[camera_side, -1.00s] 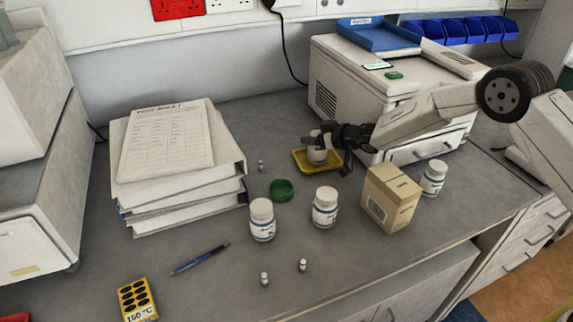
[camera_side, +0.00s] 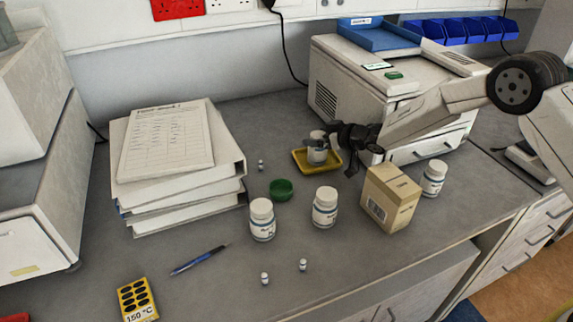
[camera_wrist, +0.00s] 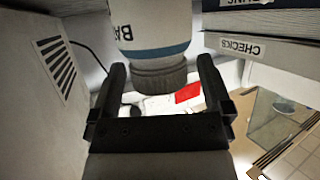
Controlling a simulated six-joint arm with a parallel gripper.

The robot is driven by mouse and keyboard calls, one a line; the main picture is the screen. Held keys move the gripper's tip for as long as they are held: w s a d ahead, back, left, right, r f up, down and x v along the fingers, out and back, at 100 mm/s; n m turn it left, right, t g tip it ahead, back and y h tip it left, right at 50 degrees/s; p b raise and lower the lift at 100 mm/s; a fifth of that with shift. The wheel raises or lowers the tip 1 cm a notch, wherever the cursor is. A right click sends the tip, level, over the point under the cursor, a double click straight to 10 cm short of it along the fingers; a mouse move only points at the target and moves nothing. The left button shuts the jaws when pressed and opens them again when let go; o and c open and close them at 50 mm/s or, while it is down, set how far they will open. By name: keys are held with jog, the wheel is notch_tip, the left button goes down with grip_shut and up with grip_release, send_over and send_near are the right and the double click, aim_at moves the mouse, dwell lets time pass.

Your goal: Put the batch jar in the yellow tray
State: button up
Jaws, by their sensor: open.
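The batch jar (camera_side: 317,155) is white with a grey cap and stands upright in the yellow tray (camera_side: 334,167), in front of the white boxy instrument. My gripper (camera_side: 343,145) is just right of the jar, open and apart from it in the side view. In the wrist view, the jar (camera_wrist: 153,25) shows upside down, with a blue band and part of a label starting "BA". There it appears beyond and between the open fingers of my gripper (camera_wrist: 161,70). The jar's base is partly hidden by the tray rim.
Two white jars (camera_side: 262,220) (camera_side: 325,207) stand in front, with a green lid (camera_side: 282,190) nearby. A cardboard box (camera_side: 391,198) and another jar (camera_side: 433,178) stand to the right. Binders (camera_side: 180,165) are stacked left. The white instrument (camera_side: 390,100) is close behind my gripper.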

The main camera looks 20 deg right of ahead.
jog(key=shift+v, duration=2.85)
jog(key=shift+w+r, duration=0.1)
jog(key=shift+r, duration=0.05)
